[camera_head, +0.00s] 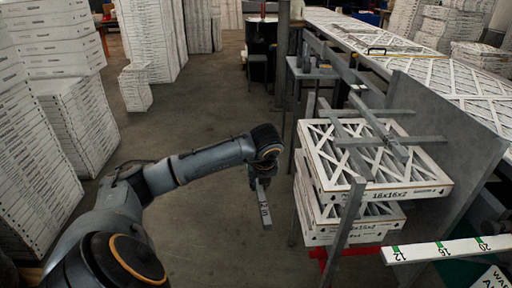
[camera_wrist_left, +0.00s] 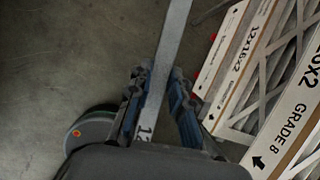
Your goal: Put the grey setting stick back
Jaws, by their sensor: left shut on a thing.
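My left gripper (camera_head: 261,181) is shut on a grey stick (camera_head: 265,208) in the head view. The stick hangs tilted below the fingers, and bears a dark "12" marking. In the left wrist view the stick (camera_wrist_left: 176,38) runs between the blue-padded fingers (camera_wrist_left: 160,105) and out past the top edge. The gripper is over open floor, left of the stacked boxed filters (camera_head: 395,192) and apart from them. Other grey bars (camera_head: 380,132) lie across the top of that stack. My right gripper is not in view.
Grey upright posts (camera_head: 343,232) stand around the filter stack. A white scale bar (camera_head: 450,248) with green marks 12, 16 and 20 is at lower right. A grey panel (camera_head: 450,125) stands behind the stack. Tall filter piles (camera_head: 75,120) line the left; the middle floor (camera_head: 195,125) is clear.

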